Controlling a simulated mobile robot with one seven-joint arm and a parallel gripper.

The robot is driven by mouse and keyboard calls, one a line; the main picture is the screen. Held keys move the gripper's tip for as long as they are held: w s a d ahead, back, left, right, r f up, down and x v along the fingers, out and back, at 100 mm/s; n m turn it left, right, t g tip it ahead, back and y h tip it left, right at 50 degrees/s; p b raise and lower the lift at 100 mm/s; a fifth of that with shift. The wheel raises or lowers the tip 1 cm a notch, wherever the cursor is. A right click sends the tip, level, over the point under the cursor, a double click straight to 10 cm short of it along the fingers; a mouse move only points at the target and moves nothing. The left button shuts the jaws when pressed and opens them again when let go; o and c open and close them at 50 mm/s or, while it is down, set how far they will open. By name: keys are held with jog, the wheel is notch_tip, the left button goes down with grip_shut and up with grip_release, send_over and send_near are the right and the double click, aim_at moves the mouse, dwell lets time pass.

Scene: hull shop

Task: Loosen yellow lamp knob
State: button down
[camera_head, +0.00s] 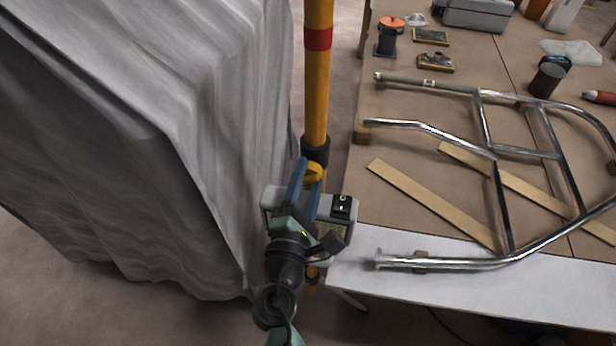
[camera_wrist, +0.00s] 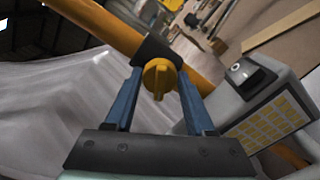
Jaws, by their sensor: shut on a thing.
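The yellow knob (camera_head: 314,172) sits just below a black collar (camera_head: 315,150) on the upright yellow pole (camera_head: 317,90), which has a red band. In the wrist view the knob (camera_wrist: 158,78) is between the two blue fingers, its ridge roughly upright in the picture. My gripper (camera_head: 305,182) is shut on it; the wrist view also shows my gripper (camera_wrist: 160,85) with a finger on each side. A grey lamp box (camera_head: 343,222) with a black switch is beside the knob. Its yellow gridded panel (camera_wrist: 268,120) shows at right in the wrist view.
A grey draped sheet (camera_head: 180,120) stands close at left. At right a workbench (camera_head: 400,205) carries a bent metal tube frame (camera_head: 510,155), wooden strips (camera_head: 430,200), a dark can (camera_head: 547,80) and a grey case (camera_head: 478,14). The gap between sheet and bench is narrow.

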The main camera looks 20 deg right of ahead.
jog(key=shift+c, duration=1.3)
grip_release()
jog(key=b+v, duration=0.2)
jog(key=v, duration=1.1)
